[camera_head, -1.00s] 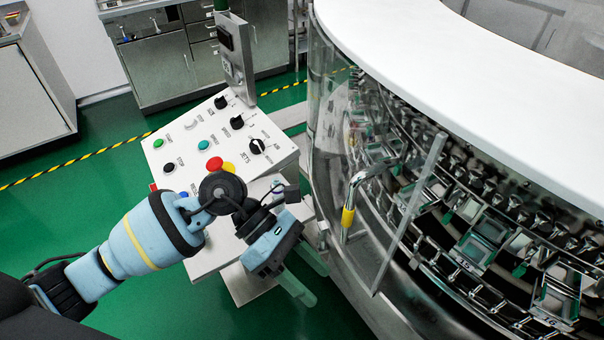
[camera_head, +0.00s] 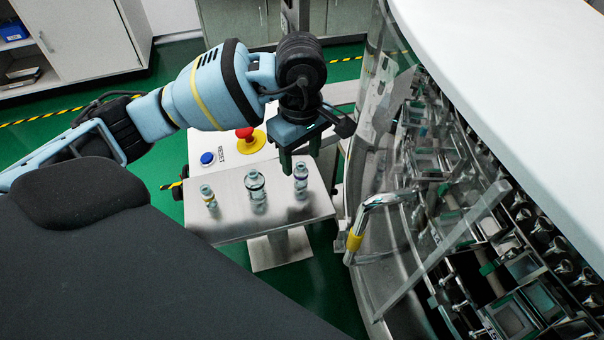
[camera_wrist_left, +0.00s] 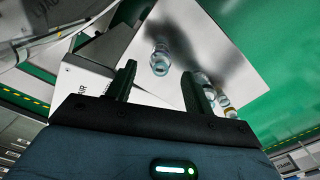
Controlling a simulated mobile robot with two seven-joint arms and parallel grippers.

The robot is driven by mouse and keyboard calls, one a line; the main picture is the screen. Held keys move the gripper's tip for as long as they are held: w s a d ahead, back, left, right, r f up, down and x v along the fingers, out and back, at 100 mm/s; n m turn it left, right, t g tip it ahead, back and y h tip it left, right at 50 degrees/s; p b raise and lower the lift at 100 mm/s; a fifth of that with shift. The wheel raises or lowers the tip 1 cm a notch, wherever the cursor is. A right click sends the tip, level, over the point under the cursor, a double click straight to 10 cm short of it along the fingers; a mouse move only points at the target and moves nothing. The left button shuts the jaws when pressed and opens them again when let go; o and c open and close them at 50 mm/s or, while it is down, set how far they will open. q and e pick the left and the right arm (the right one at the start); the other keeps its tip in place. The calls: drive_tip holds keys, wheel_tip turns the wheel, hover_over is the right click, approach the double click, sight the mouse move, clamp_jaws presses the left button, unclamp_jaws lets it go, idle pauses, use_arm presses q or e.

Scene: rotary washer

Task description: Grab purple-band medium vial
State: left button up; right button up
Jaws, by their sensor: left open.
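Three small clear vials stand upright on a steel shelf (camera_head: 230,225) in the head view. The right vial (camera_head: 301,178) has a band that looks purple-blue. The middle vial (camera_head: 256,186) is bulkier with a dark band, and the left vial (camera_head: 208,196) has a yellowish band. My left gripper (camera_head: 301,163) is open and empty, pointing down just behind and above the right vial. In the left wrist view, my left gripper's fingers (camera_wrist_left: 158,80) are apart, with one vial (camera_wrist_left: 160,58) beyond the gap, not held. Other vials (camera_wrist_left: 222,100) show partly behind the right finger.
The control panel with a red button (camera_head: 245,134) and a blue button (camera_head: 207,158) adjoins the shelf. The washer's clear guard and its yellow-banded handle (camera_head: 356,238) stand close on the right. Green floor lies beyond the shelf's front edge.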

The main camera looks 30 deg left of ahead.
sight(301, 165)
use_arm(q)
drive_tip(key=shift+d+f, duration=0.1)
drive_tip(key=shift+f, duration=3)
drive_tip(key=c, duration=1)
drive_tip(key=shift+r, duration=0.15)
